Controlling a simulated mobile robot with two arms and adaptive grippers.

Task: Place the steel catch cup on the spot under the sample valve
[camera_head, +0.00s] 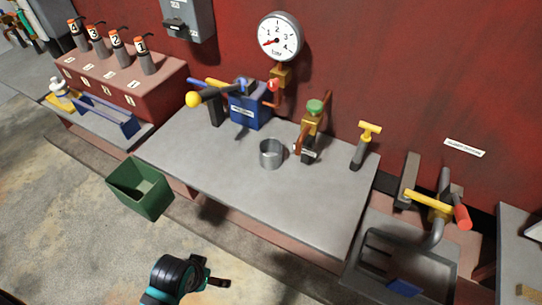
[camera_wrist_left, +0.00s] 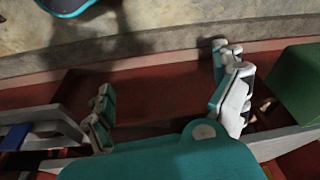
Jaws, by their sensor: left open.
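The steel catch cup (camera_head: 271,153), a grey open-topped cylinder, stands upright on the grey bench top (camera_head: 215,160). It is just left of the sample valve (camera_head: 313,115), which has a green knob, a brass body and a small white label low down. The spot under the valve cannot be made out, so I cannot tell whether the cup is on it. My left gripper (camera_wrist_left: 165,103) is open and empty in the left wrist view, its two fingers wide apart. My left arm shows low in the head view, in front of the bench and well short of the cup. My right gripper is not in view.
A green bin (camera_head: 140,187) stands at the bench's front left. A blue pump with a yellow-balled lever (camera_head: 194,99) is behind left of the cup. A yellow-handled valve (camera_head: 368,132) and a sink (camera_head: 385,247) are to the right. The bench front is clear.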

